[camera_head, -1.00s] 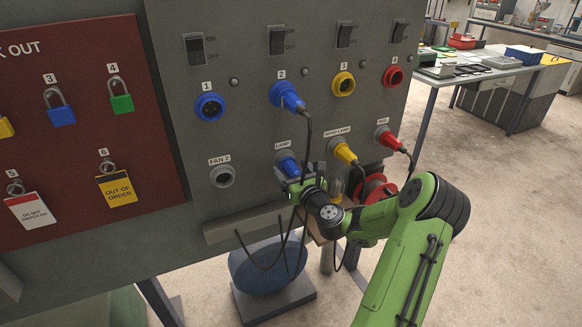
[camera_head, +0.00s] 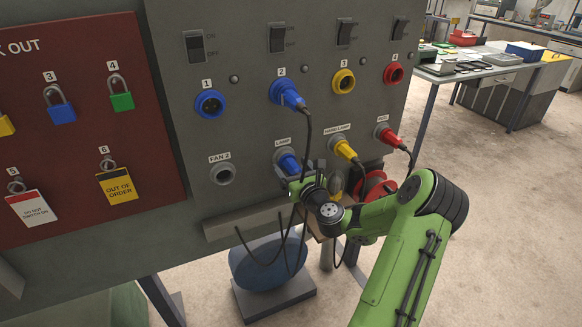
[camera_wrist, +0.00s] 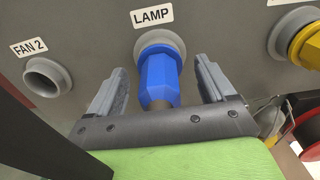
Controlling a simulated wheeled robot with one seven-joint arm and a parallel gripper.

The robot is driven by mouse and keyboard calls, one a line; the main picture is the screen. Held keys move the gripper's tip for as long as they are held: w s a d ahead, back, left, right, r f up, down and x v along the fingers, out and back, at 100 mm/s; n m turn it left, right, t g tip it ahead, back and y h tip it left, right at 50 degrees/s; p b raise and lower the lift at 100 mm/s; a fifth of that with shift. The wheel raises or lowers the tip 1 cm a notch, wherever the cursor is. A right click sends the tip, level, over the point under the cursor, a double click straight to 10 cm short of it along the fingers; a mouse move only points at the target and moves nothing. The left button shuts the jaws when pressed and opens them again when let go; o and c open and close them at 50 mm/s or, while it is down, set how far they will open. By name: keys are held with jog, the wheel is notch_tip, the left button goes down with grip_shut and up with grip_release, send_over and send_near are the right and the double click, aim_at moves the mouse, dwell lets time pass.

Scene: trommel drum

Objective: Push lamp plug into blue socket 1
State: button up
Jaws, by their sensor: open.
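The blue lamp plug (camera_wrist: 158,78) sits in the grey holder labelled LAMP on the panel. It also shows in the head view (camera_head: 287,162), partly hidden by my gripper. My gripper (camera_wrist: 160,84) is open, with one finger on each side of the plug and a visible gap on both sides. In the head view my gripper (camera_head: 297,182) is just below the LAMP holder. Blue socket 1 (camera_head: 210,104) is empty, at the upper left of the panel's socket row, under a switch.
Another blue plug (camera_head: 287,94) fills socket 2. Yellow socket 3 (camera_head: 343,81) and red socket 4 (camera_head: 394,74) are empty. The empty FAN 2 holder (camera_head: 222,174) is left of LAMP. A yellow plug (camera_head: 345,149) and a red plug (camera_head: 387,135) sit to the right. Black cables hang below.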

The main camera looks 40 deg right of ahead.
jog(key=shift+c, duration=0.5)
grip_shut()
jog(key=shift+b+v, duration=1.25)
jog(key=shift+v, duration=1.7)
jog(key=shift+a, duration=0.1)
jog(key=b+v, duration=0.2)
jog(key=v, duration=0.3)
